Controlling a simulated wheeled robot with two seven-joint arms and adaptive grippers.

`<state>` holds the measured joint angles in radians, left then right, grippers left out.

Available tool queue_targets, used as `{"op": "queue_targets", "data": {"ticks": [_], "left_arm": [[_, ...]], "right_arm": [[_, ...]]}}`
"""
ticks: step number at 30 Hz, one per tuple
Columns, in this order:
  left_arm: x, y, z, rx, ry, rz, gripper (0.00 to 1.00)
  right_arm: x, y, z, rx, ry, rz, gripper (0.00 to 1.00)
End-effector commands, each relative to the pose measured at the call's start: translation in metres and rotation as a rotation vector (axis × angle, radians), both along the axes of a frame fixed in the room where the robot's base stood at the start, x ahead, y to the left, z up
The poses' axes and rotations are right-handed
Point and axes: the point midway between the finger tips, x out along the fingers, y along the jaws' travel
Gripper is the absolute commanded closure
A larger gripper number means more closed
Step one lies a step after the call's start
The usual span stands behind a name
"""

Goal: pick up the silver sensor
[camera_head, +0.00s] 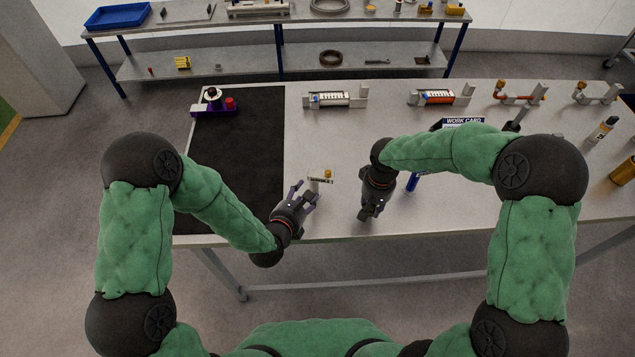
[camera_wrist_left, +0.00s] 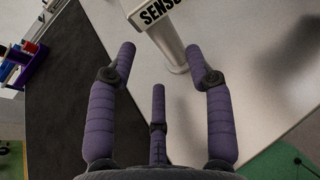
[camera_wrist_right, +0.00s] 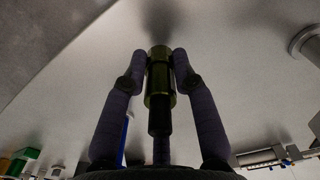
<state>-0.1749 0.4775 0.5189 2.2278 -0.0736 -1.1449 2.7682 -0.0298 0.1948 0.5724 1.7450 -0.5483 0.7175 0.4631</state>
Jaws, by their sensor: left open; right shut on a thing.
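My right gripper (camera_head: 371,210) is shut on an olive-gold cylinder (camera_wrist_right: 160,68) with a black end, seen between its fingers in the right wrist view. The cylinder looks olive rather than silver, and I cannot tell whether it is the silver sensor. In the head view the gripper hides it. My left gripper (camera_head: 304,192) is open and empty, beside a small stand with a label (camera_head: 320,180). In the left wrist view the label reads "SENSO" (camera_wrist_left: 158,12), cut off, and the stand is just beyond the open fingers (camera_wrist_left: 160,58). A small orange-yellow piece (camera_head: 328,173) is at the stand.
A black mat (camera_head: 240,150) covers the table's left part, with a purple holder (camera_head: 214,109) at its back. Several fixtures (camera_head: 336,98) line the back edge. A blue object (camera_head: 413,181) lies right of my right gripper. A bottle (camera_head: 601,130) stands far right.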

Motion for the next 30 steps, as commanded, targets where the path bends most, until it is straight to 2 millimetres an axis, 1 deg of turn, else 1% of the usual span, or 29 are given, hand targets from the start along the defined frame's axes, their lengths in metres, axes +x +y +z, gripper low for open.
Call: {"op": "queue_targets", "data": {"ticks": [3,8,18,21,28,29,30], "left_arm": [[0.009,-0.004,-0.005,0.000,-0.001,0.000,0.48],[0.016,-0.008,-0.007,0.000,-0.001,-0.001,0.48],[0.051,-0.026,-0.020,0.001,0.000,0.000,0.48],[0.055,-0.028,-0.022,0.001,0.000,0.000,0.48],[0.056,-0.028,-0.022,0.001,0.000,0.000,0.48],[0.056,-0.028,-0.022,0.001,0.000,0.000,0.53],[0.056,-0.028,-0.022,0.001,0.000,0.000,0.65]], "right_arm": [[0.000,0.000,-0.002,0.000,0.000,0.000,1.00],[0.000,0.000,-0.003,0.000,0.000,0.000,1.00],[0.000,0.000,-0.010,0.000,0.000,0.000,1.00],[0.000,0.000,-0.010,0.000,0.000,0.000,1.00],[0.000,0.000,-0.010,0.000,0.000,0.000,1.00],[0.000,0.000,-0.010,0.000,0.000,0.000,1.00],[0.000,0.000,-0.010,0.000,0.000,0.000,1.00]]}}
